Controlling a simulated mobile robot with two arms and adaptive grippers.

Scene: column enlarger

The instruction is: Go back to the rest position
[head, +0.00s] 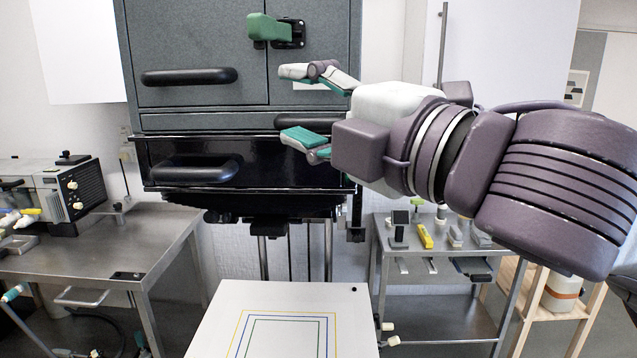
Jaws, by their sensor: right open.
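My right gripper (303,107) comes in from the right on its purple and white arm. Its two green-padded fingers are spread apart with nothing between them. It is in front of the dark grey enlarger head (205,100), so part of that head is hidden. A green lever (267,27) on the enlarger head is above the fingers and apart from them in the picture. My left gripper does not show.
The white baseboard (210,325) with coloured frame lines is below. A metal table (80,250) with a dark device (75,200) stands at left. A metal trolley (450,285) with small items, among them a yellow one (425,236), stands at right.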

